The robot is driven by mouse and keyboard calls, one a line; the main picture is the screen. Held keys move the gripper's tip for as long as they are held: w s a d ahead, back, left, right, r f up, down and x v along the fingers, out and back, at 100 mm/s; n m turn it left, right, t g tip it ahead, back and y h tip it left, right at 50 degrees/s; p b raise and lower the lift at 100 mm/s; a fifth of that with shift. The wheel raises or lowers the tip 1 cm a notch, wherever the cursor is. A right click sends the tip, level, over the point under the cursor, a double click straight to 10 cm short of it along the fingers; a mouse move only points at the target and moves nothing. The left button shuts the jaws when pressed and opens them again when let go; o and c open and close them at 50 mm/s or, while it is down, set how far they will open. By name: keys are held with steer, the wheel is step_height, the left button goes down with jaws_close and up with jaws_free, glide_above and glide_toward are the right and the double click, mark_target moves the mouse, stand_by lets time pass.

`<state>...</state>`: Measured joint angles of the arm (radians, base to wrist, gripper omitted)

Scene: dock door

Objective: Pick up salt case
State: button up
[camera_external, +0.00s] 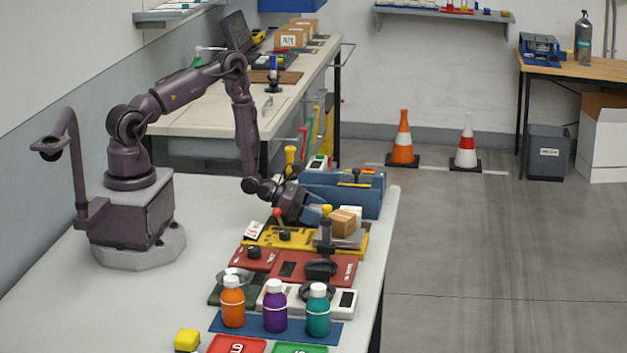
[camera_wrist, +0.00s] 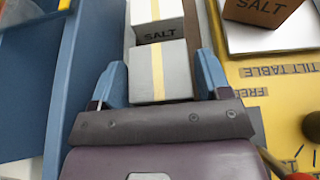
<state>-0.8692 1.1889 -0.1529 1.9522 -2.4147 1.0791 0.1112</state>
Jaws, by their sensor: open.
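My gripper (camera_external: 318,212) reaches down between the blue bin and the yellow tilt-table panel. In the wrist view my gripper (camera_wrist: 161,64) is open, one blue finger on each side of a grey box with a yellow stripe (camera_wrist: 160,78). Whether the fingers touch it I cannot tell. Just beyond it is a pale case with a yellow stripe, marked SALT (camera_wrist: 158,28). A brown box also marked SALT (camera_wrist: 262,12) sits on a light plate to the right; in the external view the brown box (camera_external: 342,222) is right beside my gripper.
The blue bin (camera_external: 345,198) stands behind my gripper, the yellow panel (camera_external: 350,245) in front. Small knobs and a red-topped lever (camera_external: 277,214) stand close by. Red panels and orange, purple and teal bottles (camera_external: 274,312) are nearer the front. The left table surface is clear.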

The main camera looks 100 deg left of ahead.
steer(key=shift+w+f, duration=0.2)
steer(key=shift+w, duration=0.2)
steer(key=shift+c, duration=0.2)
steer(key=c, duration=0.7)
steer(key=shift+r, duration=0.15)
